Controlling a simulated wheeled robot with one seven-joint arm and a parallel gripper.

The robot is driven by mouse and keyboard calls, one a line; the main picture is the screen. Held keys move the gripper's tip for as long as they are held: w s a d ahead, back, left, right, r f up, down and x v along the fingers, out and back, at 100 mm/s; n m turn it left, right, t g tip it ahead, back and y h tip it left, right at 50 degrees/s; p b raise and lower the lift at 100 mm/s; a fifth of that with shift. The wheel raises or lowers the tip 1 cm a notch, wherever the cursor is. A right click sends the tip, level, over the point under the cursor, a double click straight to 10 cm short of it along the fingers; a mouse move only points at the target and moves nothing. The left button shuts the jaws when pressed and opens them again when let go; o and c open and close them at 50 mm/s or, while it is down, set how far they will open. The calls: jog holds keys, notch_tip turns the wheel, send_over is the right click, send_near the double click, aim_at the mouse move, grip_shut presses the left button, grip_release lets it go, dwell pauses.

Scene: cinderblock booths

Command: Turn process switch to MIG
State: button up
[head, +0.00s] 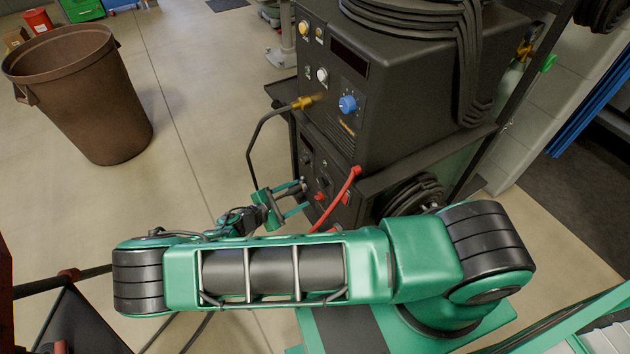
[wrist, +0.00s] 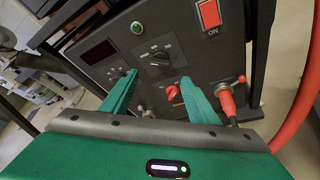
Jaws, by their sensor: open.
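The lower welding machine's dark front panel (wrist: 190,45) fills the wrist view. It has a black knob (wrist: 158,58) with markings around it, a red pointer knob (wrist: 172,92) below that, and a further dark control (wrist: 148,112) low between the fingers. In the head view my gripper (head: 305,193) is beside the lower machine (head: 322,170).
A red ON switch (wrist: 210,14), a green lamp (wrist: 137,28) and a dark display (wrist: 100,52) are on the panel. A red cable (head: 342,192) comes off the front at right. The upper machine (head: 400,90) sits above. A brown bin (head: 85,95) stands on open floor at left.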

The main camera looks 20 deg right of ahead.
aim_at(322, 182)
jog(key=x, duration=1)
jog(key=shift+d, duration=0.2)
jog(key=c, duration=1.1)
